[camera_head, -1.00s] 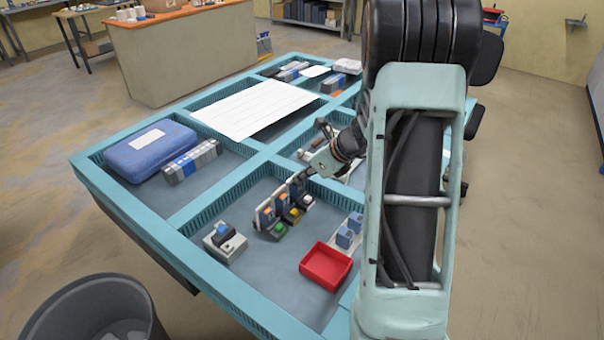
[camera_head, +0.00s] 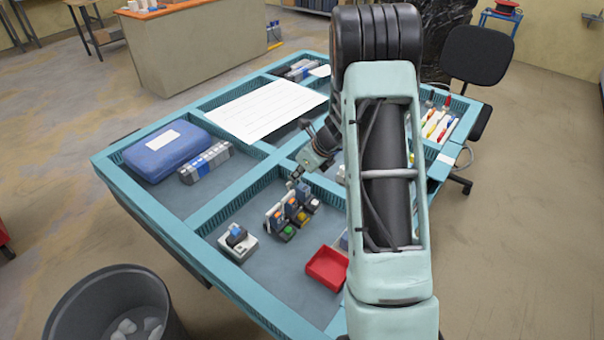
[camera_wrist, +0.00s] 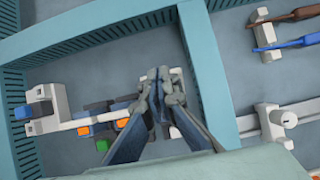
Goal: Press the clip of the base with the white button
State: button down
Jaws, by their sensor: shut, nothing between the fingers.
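Three small bases stand in a row in the front compartment, each with a raised clip part. The one at the far right end has a white button (camera_head: 313,204); beside it are ones with a yellow button (camera_head: 301,217) and a green button (camera_head: 286,232). My gripper (camera_head: 296,180) is shut and empty, its tips close above the upper end of the row near the white-button base. In the wrist view my gripper (camera_wrist: 156,84) hides much of that end, so I cannot tell whether it touches the clip. The green button (camera_wrist: 102,146) shows lower left there.
A grey box with a blue button (camera_head: 236,233) stands left of the row. A red tray (camera_head: 327,268) lies to the right, near my arm. Teal dividers (camera_head: 247,190) border the compartment. A blue case (camera_head: 165,150) lies in the compartment behind left.

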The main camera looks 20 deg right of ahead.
jog(key=shift+w+a+f, duration=0.35)
jog(key=shift+w+a, duration=0.05)
jog(key=shift+w, duration=0.25)
jog(key=shift+w+a+f, duration=0.3)
jog(key=shift+w+a, duration=0.1)
jog(key=shift+w, duration=0.25)
jog(key=shift+s+d, duration=0.1)
jog(key=shift+s, duration=0.05)
jog(key=shift+s+d+f+b, duration=0.3)
jog(key=shift+s+b, duration=0.2)
jog(key=shift+b, duration=0.05)
jog(key=shift+r, duration=0.1)
jog(key=shift+s+d+r+p, duration=0.1)
jog(key=shift+d+r+p, duration=0.05)
jog(key=shift+r+p, duration=0.15)
notch_tip(320, 180, up, 12)
jog(key=w+p, duration=0.1)
jog(key=p, duration=0.1)
jog(key=shift+a+r, duration=0.2)
jog(key=shift+a, duration=0.2)
